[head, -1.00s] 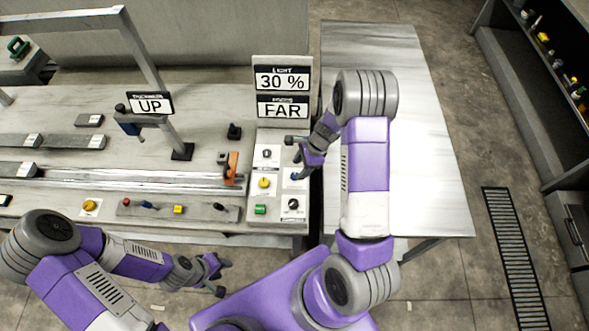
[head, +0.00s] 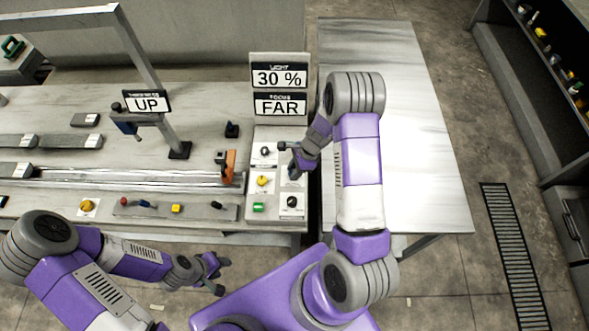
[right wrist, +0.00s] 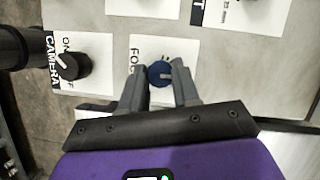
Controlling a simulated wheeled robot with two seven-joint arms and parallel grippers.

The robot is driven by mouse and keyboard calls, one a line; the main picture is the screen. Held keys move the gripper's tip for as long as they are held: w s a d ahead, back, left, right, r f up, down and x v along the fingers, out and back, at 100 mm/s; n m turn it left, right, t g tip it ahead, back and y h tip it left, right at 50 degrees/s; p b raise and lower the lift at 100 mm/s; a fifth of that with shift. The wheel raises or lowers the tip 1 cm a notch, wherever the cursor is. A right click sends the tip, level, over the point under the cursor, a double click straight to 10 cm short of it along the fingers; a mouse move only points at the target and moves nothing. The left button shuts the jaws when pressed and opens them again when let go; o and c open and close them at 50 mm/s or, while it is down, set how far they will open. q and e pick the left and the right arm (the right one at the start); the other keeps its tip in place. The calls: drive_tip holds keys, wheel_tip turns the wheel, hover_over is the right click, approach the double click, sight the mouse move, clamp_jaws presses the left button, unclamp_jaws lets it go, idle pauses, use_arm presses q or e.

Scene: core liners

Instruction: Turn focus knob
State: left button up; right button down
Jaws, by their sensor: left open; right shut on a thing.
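The focus knob is a small round blue knob (right wrist: 160,74) with a light pointer line, on a white label starting "FO" in the right wrist view. My right gripper (right wrist: 158,70) is shut on it, one finger on each side. In the head view the right gripper (head: 291,158) is over the right part of the control panel and mostly hides the knob. The focus display (head: 280,105) reads FAR. My left gripper (head: 219,273) is open and empty, in front of the bench's near edge.
A black camera knob (right wrist: 73,66) sits left of the focus knob in the right wrist view. The panel also has a yellow knob (head: 263,181), a green button (head: 258,207) and a black dial (head: 291,202). The light display (head: 279,76) reads 30 %.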

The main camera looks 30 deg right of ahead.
drive_tip(key=shift+w+n+g, duration=0.15)
drive_tip(key=shift+n+g, duration=0.35)
drive_tip(key=shift+n, duration=1)
drive_tip(key=c, duration=0.8)
unclamp_jaws()
drive_tip(key=shift+r, duration=0.15)
drive_tip(key=v, duration=0.7)
drive_tip(key=shift+d+r, duration=0.15)
